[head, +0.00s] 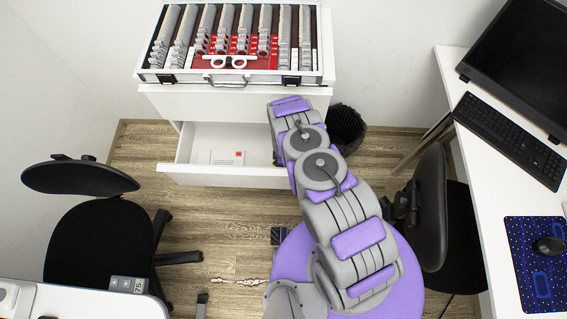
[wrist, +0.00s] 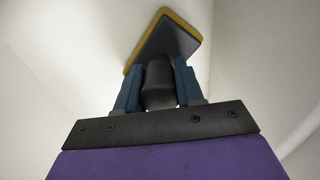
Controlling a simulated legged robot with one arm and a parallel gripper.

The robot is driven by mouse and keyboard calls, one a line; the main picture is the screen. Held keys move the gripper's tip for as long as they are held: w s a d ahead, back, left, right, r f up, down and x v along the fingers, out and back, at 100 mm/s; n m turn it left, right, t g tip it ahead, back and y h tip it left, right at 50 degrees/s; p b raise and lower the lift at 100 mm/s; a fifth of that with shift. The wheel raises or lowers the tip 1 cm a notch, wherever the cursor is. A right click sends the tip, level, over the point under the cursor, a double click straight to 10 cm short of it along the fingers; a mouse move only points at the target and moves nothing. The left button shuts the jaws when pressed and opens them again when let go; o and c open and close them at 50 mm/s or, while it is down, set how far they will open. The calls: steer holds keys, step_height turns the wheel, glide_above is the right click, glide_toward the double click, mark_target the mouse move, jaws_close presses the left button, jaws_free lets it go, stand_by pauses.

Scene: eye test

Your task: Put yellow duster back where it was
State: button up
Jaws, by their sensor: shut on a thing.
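The yellow duster (wrist: 172,40) shows in the wrist view as a flat dark grey pad with a yellow edge and a black handle. My gripper (wrist: 159,82) is shut on that handle, with one blue finger on each side. The duster points away from the gripper and is tilted. In the head view the gripper and the duster are hidden behind my arm, which reaches to the right side of an open white drawer (head: 232,176). The wrist view shows only pale, smooth surfaces around the duster.
A case of trial lenses (head: 235,77) lies open on the white cabinet (head: 190,103) above the drawer. A white card (head: 214,157) lies in the drawer. A black bin (head: 347,125) stands right of the cabinet. Black chairs stand left (head: 98,240) and right (head: 431,205). A desk (head: 490,215) is at right.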

steer(key=shift+f, duration=0.3)
steer(key=shift+a+r, duration=0.1)
steer(key=shift+c, duration=0.4)
steer(key=o, duration=1)
steer(key=r+p, duration=0.1)
steer(key=r, duration=0.5)
steer(key=r+p, duration=0.2)
steer(key=r, duration=0.4)
steer(key=shift+w+d, duration=0.1)
steer(key=shift+d, duration=0.1)
